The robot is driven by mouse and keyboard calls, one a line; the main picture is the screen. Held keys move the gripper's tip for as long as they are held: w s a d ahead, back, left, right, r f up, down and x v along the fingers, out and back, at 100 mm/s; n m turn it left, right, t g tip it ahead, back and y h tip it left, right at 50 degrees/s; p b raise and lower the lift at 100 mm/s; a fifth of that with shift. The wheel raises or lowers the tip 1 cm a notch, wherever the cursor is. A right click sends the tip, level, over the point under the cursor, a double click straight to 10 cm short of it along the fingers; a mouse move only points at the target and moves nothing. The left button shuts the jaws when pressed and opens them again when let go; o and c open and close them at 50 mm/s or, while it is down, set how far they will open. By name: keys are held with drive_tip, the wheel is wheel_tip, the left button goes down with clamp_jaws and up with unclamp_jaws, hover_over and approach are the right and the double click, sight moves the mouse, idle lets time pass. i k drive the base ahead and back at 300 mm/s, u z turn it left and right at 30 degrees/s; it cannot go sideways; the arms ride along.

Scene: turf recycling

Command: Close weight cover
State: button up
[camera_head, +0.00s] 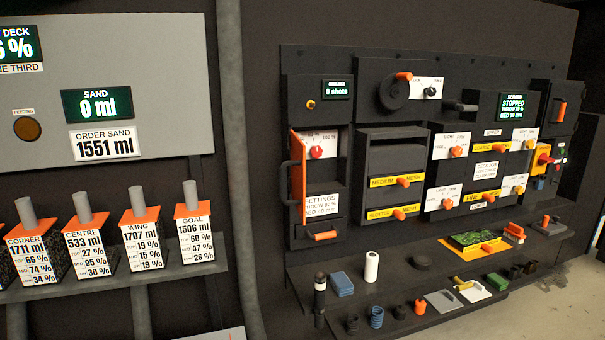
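An orange-faced hinged panel (298,178) with a dark curved handle (287,180) stands swung out at the left side of a bay in the dark machine. I take it to be the weight cover, but no readable label names it. An orange handle (322,236) is under the card. My gripper is not in view.
A shelf (345,270) below the machine holds a white roll (371,267), blue pads (341,284), a dark upright cylinder (320,300) and a green-filled tray (474,241). A vertical pipe (238,160) and labelled sample boxes (195,238) stand left. Floor (560,300) shows lower right.

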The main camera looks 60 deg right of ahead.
sight(296, 183)
drive_tip(key=z, duration=1.55)
drive_tip(key=k, duration=0.55)
drive_tip(key=u, duration=1.05)
drive_tip(key=i, duration=1.4)
drive_tip(key=z, duration=0.6)
